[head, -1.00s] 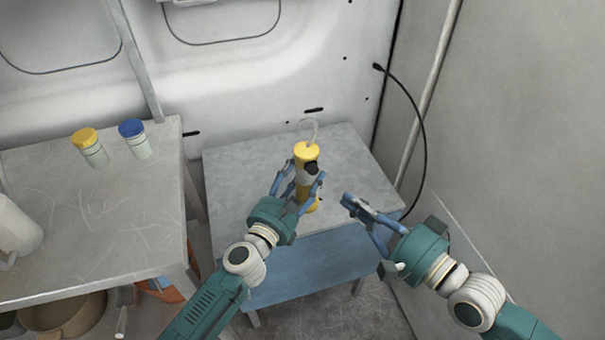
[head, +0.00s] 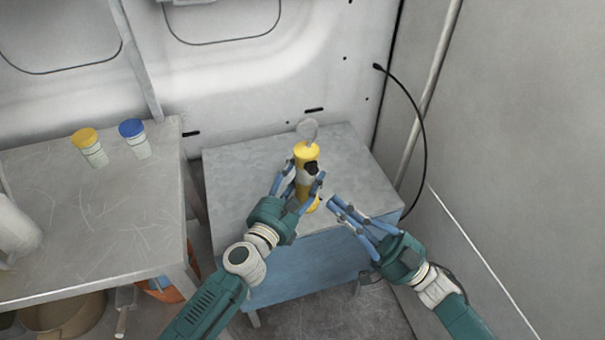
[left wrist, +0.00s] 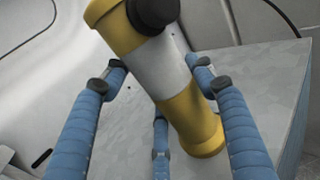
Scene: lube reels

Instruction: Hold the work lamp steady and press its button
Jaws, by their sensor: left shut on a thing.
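The work lamp (head: 306,152) is a yellow cylinder with a pale middle band, a black button (head: 311,168) on its side and a pale loop on top. It stands near the front of the blue-sided table. In the left wrist view the lamp (left wrist: 165,70) slants between the fingers. My right gripper (head: 331,203) is just right of the lamp, its fingertips pointing at it and apart from the button. Its fingers overlap, so its opening is unclear.
The blue-sided table (head: 240,170) has a clear grey top. A grey bench (head: 90,220) at left holds a yellow-capped jar (head: 90,148) and a blue-capped jar (head: 135,139). A black cable (head: 420,125) hangs by the right wall.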

